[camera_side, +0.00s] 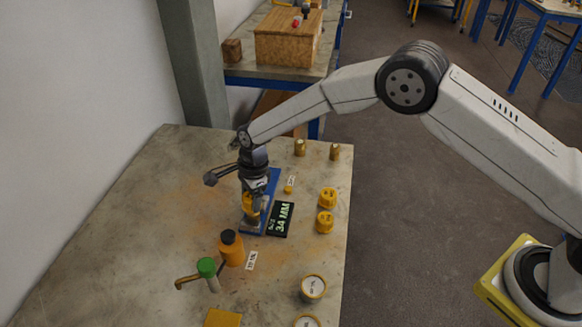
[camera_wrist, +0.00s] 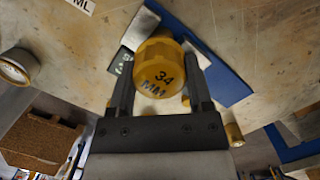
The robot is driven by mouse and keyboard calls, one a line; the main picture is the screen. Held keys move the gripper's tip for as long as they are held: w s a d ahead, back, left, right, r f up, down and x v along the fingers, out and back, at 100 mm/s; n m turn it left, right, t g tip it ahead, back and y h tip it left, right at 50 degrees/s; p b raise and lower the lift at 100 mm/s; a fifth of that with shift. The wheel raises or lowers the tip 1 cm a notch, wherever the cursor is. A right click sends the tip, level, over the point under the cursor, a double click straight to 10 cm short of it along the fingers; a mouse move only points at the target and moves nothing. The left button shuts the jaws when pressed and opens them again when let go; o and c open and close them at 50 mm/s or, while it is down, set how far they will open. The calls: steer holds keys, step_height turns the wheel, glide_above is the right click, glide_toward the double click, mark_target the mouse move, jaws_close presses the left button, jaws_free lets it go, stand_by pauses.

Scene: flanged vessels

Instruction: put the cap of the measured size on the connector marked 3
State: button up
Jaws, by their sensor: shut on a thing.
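My gripper (camera_side: 254,207) is shut on a yellow cap (camera_side: 249,202), held over the near end of a blue plate (camera_side: 268,188). In the wrist view the cap (camera_wrist: 160,78) sits between both fingers and its face reads "34 MM". A black display (camera_side: 281,220) beside the plate reads "34 MM" in green. Two other yellow caps (camera_side: 328,197) (camera_side: 325,222) stand to the right of the display. I cannot make out a connector marked 3. Whether the held cap touches the plate or the grey block on it cannot be told.
Two round, white-faced pieces (camera_side: 313,287) (camera_side: 308,321) stand at the near right. Brass cylinders (camera_side: 300,147) (camera_side: 335,151) stand at the far edge. The table's left is clear.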

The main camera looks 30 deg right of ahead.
steer(key=shift+f, duration=0.85)
stand_by(1.1)
steer(key=o, duration=1.2)
steer(key=shift+d+r, duration=0.2)
steer(key=shift+r, duration=1.1)
steer(key=shift+d+r, duration=0.2)
steer(key=shift+r, duration=1.05)
steer(key=shift+d+r, duration=0.2)
steer(key=shift+r, duration=1.1)
